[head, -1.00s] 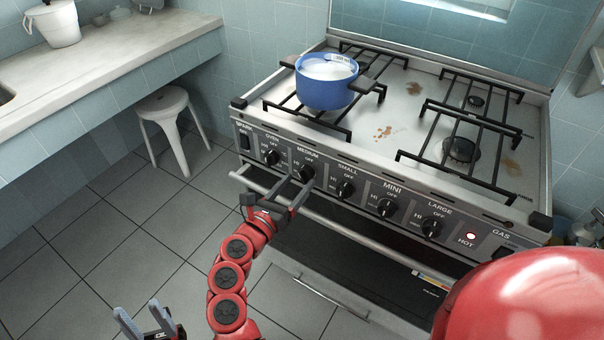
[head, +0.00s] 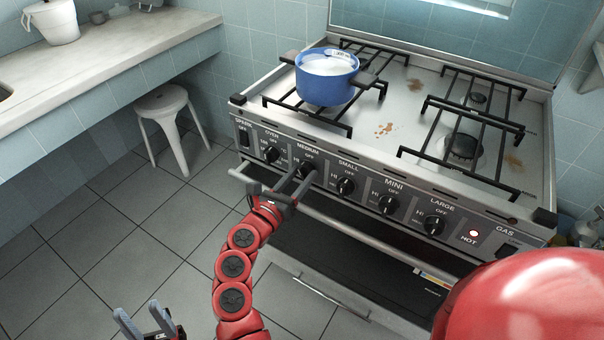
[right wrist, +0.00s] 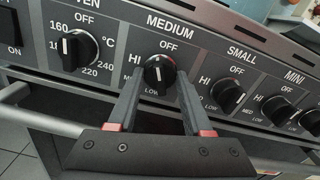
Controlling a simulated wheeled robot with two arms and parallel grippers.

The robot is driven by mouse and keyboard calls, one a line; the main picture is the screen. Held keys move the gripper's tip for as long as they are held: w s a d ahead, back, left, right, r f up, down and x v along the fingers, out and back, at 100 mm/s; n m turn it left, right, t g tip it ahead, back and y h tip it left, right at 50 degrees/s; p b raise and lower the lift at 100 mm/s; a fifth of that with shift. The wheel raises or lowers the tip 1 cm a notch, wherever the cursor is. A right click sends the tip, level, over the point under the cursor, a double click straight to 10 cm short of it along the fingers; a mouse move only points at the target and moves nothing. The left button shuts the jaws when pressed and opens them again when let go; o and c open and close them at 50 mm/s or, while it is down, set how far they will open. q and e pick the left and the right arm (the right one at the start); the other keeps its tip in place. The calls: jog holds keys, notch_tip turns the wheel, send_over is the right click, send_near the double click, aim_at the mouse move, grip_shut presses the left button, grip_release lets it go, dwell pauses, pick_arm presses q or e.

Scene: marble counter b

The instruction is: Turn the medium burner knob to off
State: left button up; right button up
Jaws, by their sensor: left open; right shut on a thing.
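The medium burner knob (head: 308,169) is a black knob under the MEDIUM label on the stove's front panel. It also shows in the right wrist view (right wrist: 159,73), where its short white mark stands nearly upright, below the OFF label. My right gripper (head: 297,182) reaches up to it from the front. In the right wrist view, the fingers of my right gripper (right wrist: 158,84) are on either side of the knob and shut on it; the exact contact is hard to see. My left gripper (head: 148,322) is open and empty at the bottom left of the head view.
The oven knob (right wrist: 76,49) is to the left and the small burner knob (right wrist: 227,95) to the right. The oven handle bar (head: 345,232) runs below the panel. A stool (head: 167,104) stands left.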

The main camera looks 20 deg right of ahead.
jog(key=m+b, duration=0.5)
jog(key=b, duration=0.6)
jog(key=o, duration=1)
